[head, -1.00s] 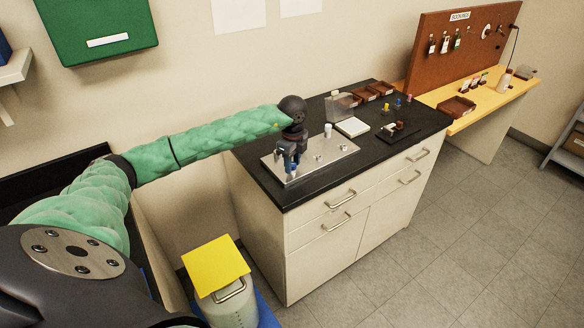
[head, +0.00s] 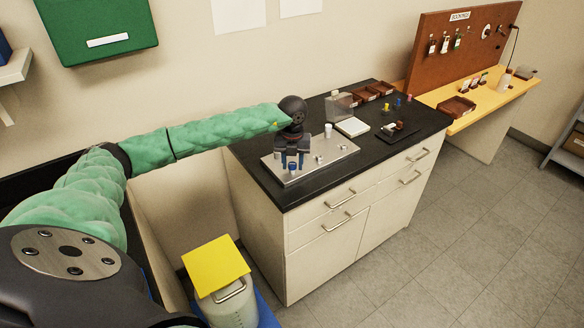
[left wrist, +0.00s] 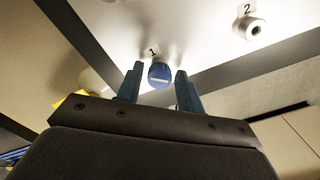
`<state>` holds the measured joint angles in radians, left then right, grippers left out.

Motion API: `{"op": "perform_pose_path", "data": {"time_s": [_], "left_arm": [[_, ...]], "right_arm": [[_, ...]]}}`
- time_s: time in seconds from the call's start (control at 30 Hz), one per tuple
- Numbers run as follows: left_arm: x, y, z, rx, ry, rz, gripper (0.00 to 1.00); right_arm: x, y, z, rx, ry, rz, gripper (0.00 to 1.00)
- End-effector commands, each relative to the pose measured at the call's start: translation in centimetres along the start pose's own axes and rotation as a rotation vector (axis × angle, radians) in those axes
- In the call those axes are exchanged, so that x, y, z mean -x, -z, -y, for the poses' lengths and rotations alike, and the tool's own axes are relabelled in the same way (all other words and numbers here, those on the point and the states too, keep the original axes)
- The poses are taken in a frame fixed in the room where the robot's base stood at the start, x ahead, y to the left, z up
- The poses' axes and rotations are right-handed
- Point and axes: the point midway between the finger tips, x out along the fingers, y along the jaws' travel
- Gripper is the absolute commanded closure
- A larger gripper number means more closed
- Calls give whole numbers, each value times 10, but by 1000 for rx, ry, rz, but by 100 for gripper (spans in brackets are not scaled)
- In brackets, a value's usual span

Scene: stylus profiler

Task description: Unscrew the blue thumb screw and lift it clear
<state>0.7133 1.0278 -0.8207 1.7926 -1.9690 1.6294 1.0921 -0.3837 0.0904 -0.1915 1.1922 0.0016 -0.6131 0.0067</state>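The blue thumb screw (left wrist: 159,73) sits on the bright metal plate next to the printed number 1 in the left wrist view. In the head view its blue head (head: 292,167) shows just below my left gripper (head: 291,162), near the front of the metal plate (head: 335,156). My left gripper (left wrist: 160,88) is open, with one finger on each side of the screw in the picture. Narrow gaps show between the fingers and the screw head. How deep the fingers reach along the screw is hard to tell. My right gripper is not in view.
A hollow fitting marked 2 (left wrist: 254,28) is on the plate. A white cylinder (head: 328,130) stands at the plate's back.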

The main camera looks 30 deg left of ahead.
Motion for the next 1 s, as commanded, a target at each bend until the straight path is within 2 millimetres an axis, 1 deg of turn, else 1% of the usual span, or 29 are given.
{"op": "perform_pose_path", "data": {"time_s": [1.0], "left_arm": [[0,0,0,-1082,0,-1,63]], "right_arm": [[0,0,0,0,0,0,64]]}}
